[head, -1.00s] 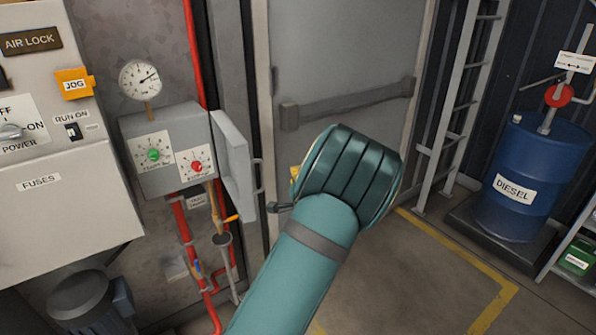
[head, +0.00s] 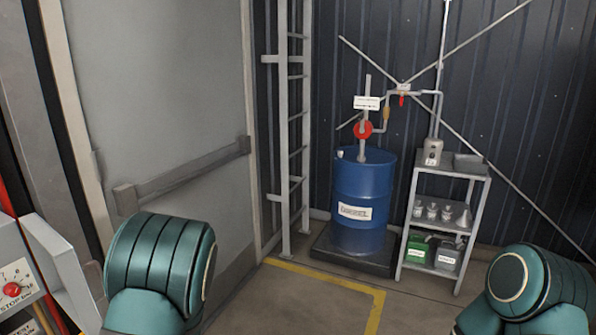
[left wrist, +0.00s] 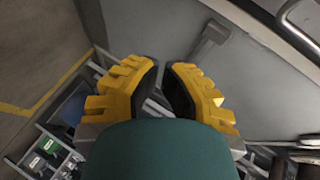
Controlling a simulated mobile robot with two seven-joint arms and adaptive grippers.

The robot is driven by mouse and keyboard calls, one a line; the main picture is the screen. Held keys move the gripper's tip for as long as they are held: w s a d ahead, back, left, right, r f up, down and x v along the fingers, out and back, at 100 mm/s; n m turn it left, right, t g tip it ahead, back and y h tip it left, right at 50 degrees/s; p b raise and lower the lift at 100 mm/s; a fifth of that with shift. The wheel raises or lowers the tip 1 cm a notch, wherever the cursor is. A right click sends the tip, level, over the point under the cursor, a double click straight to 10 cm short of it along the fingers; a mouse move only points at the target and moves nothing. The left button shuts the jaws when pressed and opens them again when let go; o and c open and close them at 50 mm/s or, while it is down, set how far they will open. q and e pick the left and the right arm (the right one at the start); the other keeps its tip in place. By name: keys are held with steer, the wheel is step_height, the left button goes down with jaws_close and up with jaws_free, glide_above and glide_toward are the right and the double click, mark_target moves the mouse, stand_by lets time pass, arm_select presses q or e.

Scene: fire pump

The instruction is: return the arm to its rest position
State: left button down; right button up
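My left arm's teal rounded link (head: 160,265) shows at the lower left of the head view. My left gripper is outside the head view. In the left wrist view my left gripper (left wrist: 162,74) has two yellow fingers with dark pads. A gap shows between the pads and nothing is held there. My right arm's teal link (head: 535,285) is at the lower right of the head view. Its gripper is out of view.
A grey door (head: 160,95) with a push bar stands ahead. An open control box (head: 15,270) is at the left edge. A blue diesel drum (head: 362,185), a ladder (head: 283,120) and a metal shelf (head: 442,205) stand farther right. Floor shows between my arms.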

arm_select(q)
steer(key=s+d+f+n+g+h, duration=0.2)
steer(key=s+d+f+g+h, duration=0.25)
steer(key=f, duration=0.55)
steer(key=s+d+f+n+g+h, duration=0.2)
steer(key=s+d+f+n+h, duration=0.1)
steer(key=s+d, duration=0.5)
steer(key=s+d+f+n+g+h, duration=0.3)
steer(key=s+d+h, duration=0.2)
steer(key=d, duration=0.6)
steer(key=s, duration=0.2)
steer(key=shift+s+f+n, duration=0.15)
steer(key=shift+s+n, duration=0.15)
steer(key=shift+s, duration=0.05)
steer(key=shift+a, duration=0.15)
